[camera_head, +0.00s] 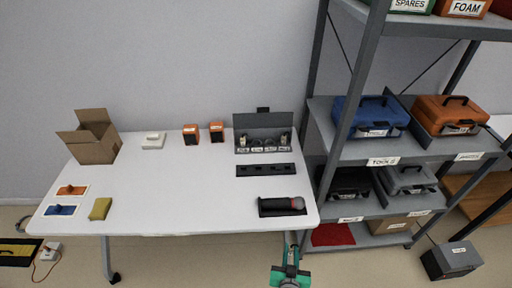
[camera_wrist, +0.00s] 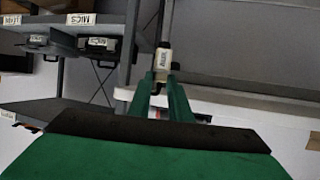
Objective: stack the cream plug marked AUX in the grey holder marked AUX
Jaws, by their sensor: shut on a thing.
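My gripper (camera_wrist: 164,82) has green fingers and is shut on a cream plug (camera_wrist: 162,60) with a dark tip, seen in the wrist view. The plug's small label is tilted and hard to read. In the head view my gripper (camera_head: 290,272) is low in front of the table's right front corner, apart from the table; the plug cannot be made out there. A grey open case (camera_head: 263,121) stands at the back right of the table with several labelled holders and some plugs in it. Its labels are too small to read, so I cannot tell which holder says AUX.
On the white table (camera_head: 190,185), a dark strip (camera_head: 266,170) and a black tray (camera_head: 270,209) with a microphone lie in front of the case. Orange speakers (camera_head: 191,134) and a cardboard box (camera_head: 94,141) stand farther left. A grey shelf (camera_head: 345,145) rises right of the table. The table's middle is clear.

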